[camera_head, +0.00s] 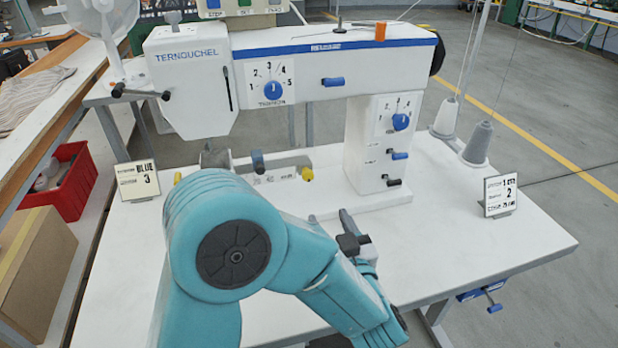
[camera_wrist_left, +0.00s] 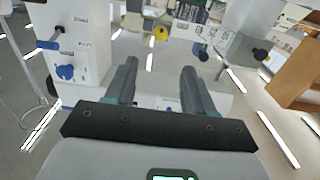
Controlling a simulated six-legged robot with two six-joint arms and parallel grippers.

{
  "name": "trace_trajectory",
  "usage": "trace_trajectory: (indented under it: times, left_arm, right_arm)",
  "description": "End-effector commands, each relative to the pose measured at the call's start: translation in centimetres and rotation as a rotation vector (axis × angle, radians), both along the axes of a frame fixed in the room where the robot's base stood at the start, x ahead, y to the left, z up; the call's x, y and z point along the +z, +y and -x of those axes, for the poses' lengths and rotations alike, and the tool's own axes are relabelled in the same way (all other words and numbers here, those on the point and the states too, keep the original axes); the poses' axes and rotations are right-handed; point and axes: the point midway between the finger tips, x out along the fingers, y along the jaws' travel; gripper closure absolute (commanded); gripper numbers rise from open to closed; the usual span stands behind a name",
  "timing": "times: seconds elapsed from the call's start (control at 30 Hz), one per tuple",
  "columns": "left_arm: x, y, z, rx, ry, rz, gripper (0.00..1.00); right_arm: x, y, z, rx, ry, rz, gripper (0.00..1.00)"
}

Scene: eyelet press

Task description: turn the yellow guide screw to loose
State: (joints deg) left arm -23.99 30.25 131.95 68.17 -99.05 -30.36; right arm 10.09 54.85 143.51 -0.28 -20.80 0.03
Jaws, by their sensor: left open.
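The yellow guide screw (camera_head: 306,173) is a small round knob at the right end of a grey guide bar (camera_head: 282,165) on the white table, left of the machine's pillar. It also shows in the left wrist view (camera_wrist_left: 160,33), beyond the fingertips and roughly centred between them. My left gripper (camera_head: 350,232) is over the table, right of and nearer than the screw, partly hidden by my teal arm. In the left wrist view its two dark fingers (camera_wrist_left: 159,72) are apart with nothing between them. The screw is clear of the fingers. My right gripper is in neither view.
The white sewing machine (camera_head: 335,60) stands behind, its pillar (camera_head: 378,150) with blue and black knobs close by. A "BLUE 3" card (camera_head: 137,180) stands left and another card (camera_head: 500,195) right. Thread cones (camera_head: 478,143) stand at right. A red crate (camera_head: 65,180) is left. The front-right tabletop is clear.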

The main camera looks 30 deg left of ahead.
Motion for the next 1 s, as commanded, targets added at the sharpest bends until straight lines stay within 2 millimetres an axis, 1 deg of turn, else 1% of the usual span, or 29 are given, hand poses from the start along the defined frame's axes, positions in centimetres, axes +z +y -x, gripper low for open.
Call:
trace_trajectory:
  times: [0.03,0.4,0.53,0.73,1.0]
  left_arm:
    - [0.0,0.9,-0.6,0.006,0.001,0.001,0.47]
    - [0.0,7.4,-6.2,0.004,0.001,0.001,0.47]
    - [0.0,9.3,-7.7,0.002,0.003,0.000,0.47]
    - [0.0,10.8,-9.1,0.000,0.001,0.000,0.47]
    - [0.0,11.0,-9.4,-0.002,0.001,0.000,0.47]
  right_arm:
    - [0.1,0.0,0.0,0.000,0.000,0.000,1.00]
    - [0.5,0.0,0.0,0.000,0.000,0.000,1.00]
    - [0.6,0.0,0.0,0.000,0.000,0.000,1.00]
    - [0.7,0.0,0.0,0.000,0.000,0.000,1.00]
    - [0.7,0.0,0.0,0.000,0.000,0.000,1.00]
